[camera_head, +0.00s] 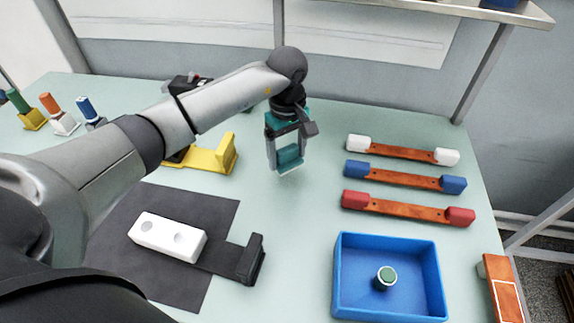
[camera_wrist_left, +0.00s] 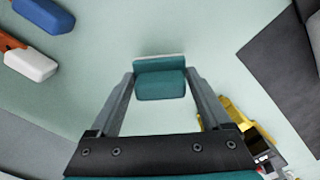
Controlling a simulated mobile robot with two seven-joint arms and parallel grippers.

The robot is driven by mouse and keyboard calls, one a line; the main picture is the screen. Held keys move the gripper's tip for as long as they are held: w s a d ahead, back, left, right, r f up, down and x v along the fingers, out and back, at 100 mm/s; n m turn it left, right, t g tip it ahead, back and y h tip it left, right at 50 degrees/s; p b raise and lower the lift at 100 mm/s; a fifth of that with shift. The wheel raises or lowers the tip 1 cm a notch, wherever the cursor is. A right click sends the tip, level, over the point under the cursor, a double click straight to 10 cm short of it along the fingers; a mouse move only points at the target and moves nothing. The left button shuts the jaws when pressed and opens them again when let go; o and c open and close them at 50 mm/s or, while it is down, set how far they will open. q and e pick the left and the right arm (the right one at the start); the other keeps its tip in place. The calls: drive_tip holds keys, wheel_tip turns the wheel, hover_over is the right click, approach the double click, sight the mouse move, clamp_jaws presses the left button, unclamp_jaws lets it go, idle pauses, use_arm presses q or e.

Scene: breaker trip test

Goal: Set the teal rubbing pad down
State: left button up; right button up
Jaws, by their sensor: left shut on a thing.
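The teal rubbing pad (camera_head: 290,157) is between the fingers of my left gripper (camera_head: 287,160), near the middle of the pale green table. In the left wrist view the pad (camera_wrist_left: 160,82) sits between the two grey fingertips (camera_wrist_left: 160,84), and both fingers touch its sides. The gripper points down. The pad is at or just above the table; I cannot tell whether it touches. My right gripper is not in view.
A yellow holder (camera_head: 215,158) stands left of the gripper. White, blue and red-ended bars (camera_head: 405,179) lie to the right. A blue tray (camera_head: 340,275) holds a green-topped piece (camera_head: 386,276). A white block (camera_head: 168,236) lies on a dark mat (camera_head: 185,285). Table around the pad is clear.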

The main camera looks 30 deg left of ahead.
sight(287, 166)
use_arm(q)
drive_tip(key=shift+f, duration=2.1)
drive_tip(key=shift+f+b, duration=0.15)
drive_tip(key=shift+b, duration=0.25)
drive_tip(key=o, duration=1.1)
wheel_tip(287, 166, up, 12)
drive_tip(key=shift+r+p, duration=0.15)
drive_tip(key=shift+p, duration=0.55)
drive_tip(key=shift+s, duration=0.1)
